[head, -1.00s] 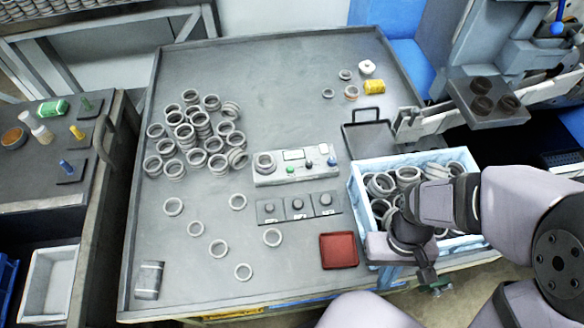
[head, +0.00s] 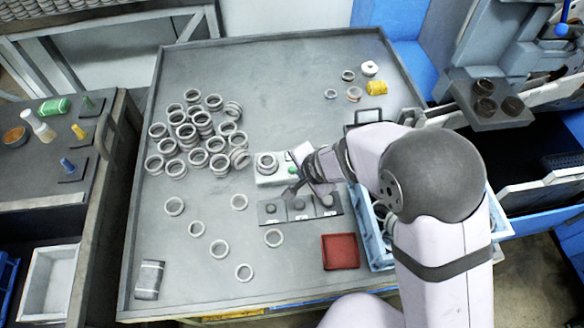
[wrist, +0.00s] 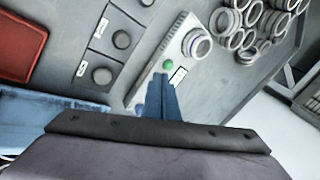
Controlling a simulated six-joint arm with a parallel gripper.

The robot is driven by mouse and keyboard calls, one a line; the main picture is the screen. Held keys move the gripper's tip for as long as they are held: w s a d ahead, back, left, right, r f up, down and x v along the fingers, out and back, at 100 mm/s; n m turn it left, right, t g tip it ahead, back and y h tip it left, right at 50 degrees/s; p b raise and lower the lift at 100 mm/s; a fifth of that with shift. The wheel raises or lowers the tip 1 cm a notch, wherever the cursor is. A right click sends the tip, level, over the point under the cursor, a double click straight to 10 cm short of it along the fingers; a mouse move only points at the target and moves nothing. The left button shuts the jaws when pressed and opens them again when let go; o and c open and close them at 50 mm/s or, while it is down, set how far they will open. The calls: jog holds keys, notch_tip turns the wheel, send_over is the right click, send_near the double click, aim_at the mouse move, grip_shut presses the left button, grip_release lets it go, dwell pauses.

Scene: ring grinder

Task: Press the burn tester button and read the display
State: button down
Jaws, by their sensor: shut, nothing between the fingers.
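The burn tester (head: 266,181) is a white box near the middle of the table, with a grey ring (head: 267,163) seated at its left end. My gripper (wrist: 161,78) is shut and empty, pointing down over the tester. In the wrist view its blue-grey fingertips are just beside the green button (wrist: 167,64); I cannot tell whether they touch the tester. The small pale display (wrist: 178,76) is partly visible beside the fingers, its reading too small to make out. In the head view my gripper (head: 293,178) covers most of the tester's right part.
A strip of dark round knobs (head: 299,207) lies in front of the tester. A red tray (head: 340,251) is at the front right. A blue crate (head: 366,222) is partly hidden by my arm. Ring piles (head: 200,130) and loose rings lie to the left.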

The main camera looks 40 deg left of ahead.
jog(key=w+a+r+m+t+y, duration=0.1)
jog(key=w+a+r+m+y, duration=0.2)
jog(key=m, duration=0.9)
jog(key=shift+a+r+t, duration=0.3)
jog(key=shift+a+r, duration=0.6)
jog(key=shift+a, duration=0.3)
jog(key=shift+w+f, duration=0.1)
jog(key=b, duration=0.6)
send_over(292, 170)
jog(key=f, duration=0.6)
jog(key=shift+s+d+f, duration=0.15)
jog(key=shift+s+d, duration=0.05)
jog(key=shift+d, duration=0.2)
jog(key=shift+f+b, duration=0.75)
jog(key=shift+f, duration=0.4)
